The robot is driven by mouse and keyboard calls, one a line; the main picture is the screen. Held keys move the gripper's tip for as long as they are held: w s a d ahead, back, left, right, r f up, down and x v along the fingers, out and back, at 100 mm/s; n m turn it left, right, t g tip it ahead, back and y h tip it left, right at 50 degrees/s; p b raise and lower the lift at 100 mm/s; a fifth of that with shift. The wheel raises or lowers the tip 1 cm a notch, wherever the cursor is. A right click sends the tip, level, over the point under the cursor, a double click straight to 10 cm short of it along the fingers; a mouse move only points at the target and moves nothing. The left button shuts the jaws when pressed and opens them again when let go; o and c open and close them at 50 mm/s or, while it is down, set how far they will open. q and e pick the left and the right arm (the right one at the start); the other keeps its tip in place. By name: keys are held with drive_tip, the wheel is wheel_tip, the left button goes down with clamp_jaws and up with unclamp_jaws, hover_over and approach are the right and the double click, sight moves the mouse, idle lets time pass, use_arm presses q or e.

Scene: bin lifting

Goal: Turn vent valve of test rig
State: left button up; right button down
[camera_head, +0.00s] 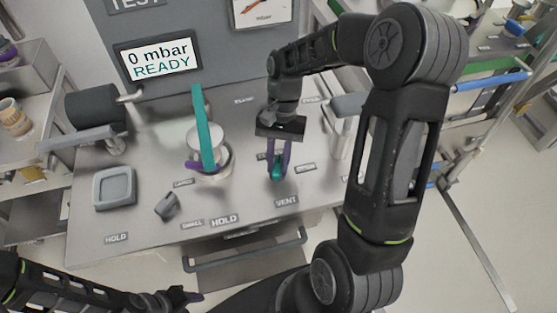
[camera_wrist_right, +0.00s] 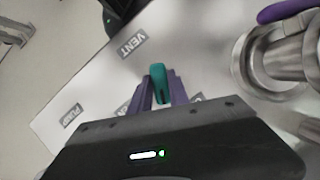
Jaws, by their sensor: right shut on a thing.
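The vent valve handle (camera_head: 277,173) is a small teal lever behind the VENT label (camera_head: 287,201) on the grey test rig top. My right gripper (camera_head: 278,168) points down over it, its purple fingers shut on the handle. In the right wrist view the teal handle (camera_wrist_right: 158,84) sits between the purple fingers, with the VENT label (camera_wrist_right: 131,44) just beyond. The valve's base is hidden by the handle and fingers. My left gripper (camera_head: 185,297) is at the bottom left, away from the rig; its fingers are too small and dark to judge.
A display (camera_head: 158,60) reads "0 mbar READY". A rail (camera_head: 245,257) runs along the front.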

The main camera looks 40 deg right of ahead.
sight(276, 165)
drive_tip(key=n+h, duration=0.1)
drive_tip(key=n, duration=0.1)
drive_tip(key=n+g, duration=0.1)
drive_tip(key=n, duration=0.2)
drive_tip(key=shift+w+a+h, duration=0.1)
drive_tip(key=shift+a+h, duration=0.05)
drive_tip(key=shift+h, duration=0.25)
drive_tip(key=shift+n, duration=0.3)
drive_tip(key=c, duration=1.2)
unclamp_jaws()
drive_tip(key=shift+c, duration=0.2)
drive_tip(key=shift+w+r, duration=0.15)
drive_tip(key=shift+r, duration=0.15)
drive_tip(key=v, duration=0.3)
drive_tip(key=shift+w+r+b, duration=0.15)
drive_tip(key=shift+r+b, duration=0.1)
drive_tip(key=shift+b, duration=0.05)
drive_tip(key=p+v, duration=0.1)
drive_tip(key=v, duration=0.2)
drive_tip(key=shift+r+p, duration=0.3)
